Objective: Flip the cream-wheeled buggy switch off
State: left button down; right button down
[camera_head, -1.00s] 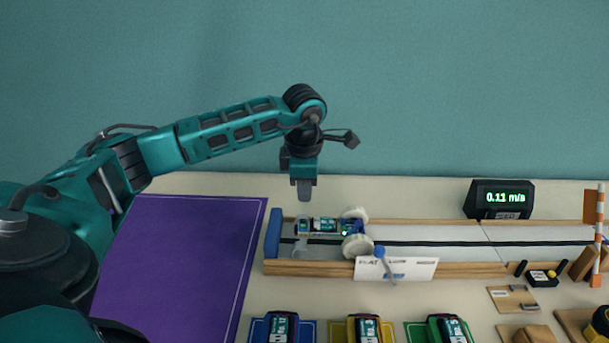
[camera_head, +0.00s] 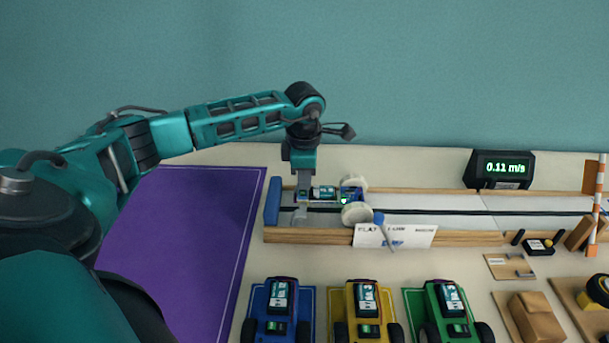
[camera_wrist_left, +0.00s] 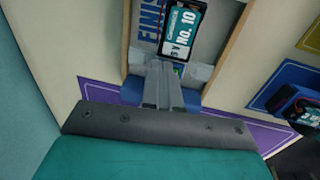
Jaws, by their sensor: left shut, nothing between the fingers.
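The cream-wheeled buggy sits at the left end of the track. It has a blue body (camera_head: 348,193), a large cream wheel (camera_head: 356,213) and a dark battery pack (camera_head: 323,192). A small green light (camera_head: 344,201) glows on it. The pack, marked "No. 10", also shows in the left wrist view (camera_wrist_left: 180,32). My left gripper (camera_head: 303,200) points down at the buggy's left end, its fingers together and empty. In the left wrist view the fingertips (camera_wrist_left: 160,66) are between two pale grey parts. I cannot make out the switch or whether the fingers touch it. My right gripper is not in view.
The wooden-railed track (camera_head: 450,237) has a blue end block (camera_head: 272,201) and a white card (camera_head: 395,236) in front. Blue (camera_head: 278,308), yellow (camera_head: 365,305) and green (camera_head: 446,305) buggies stand nearer me. A display (camera_head: 500,169) reads 0.11 m/s. The purple mat (camera_head: 190,220) is clear.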

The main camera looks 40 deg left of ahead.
pick_arm(q)
jog(key=shift+f, duration=0.15)
jog(key=shift+s+d, duration=0.1)
jog(key=shift+s, duration=0.05)
jog(key=shift+s+d+p, duration=0.35)
jog(key=shift+s+d, duration=0.05)
jog(key=shift+s, duration=0.1)
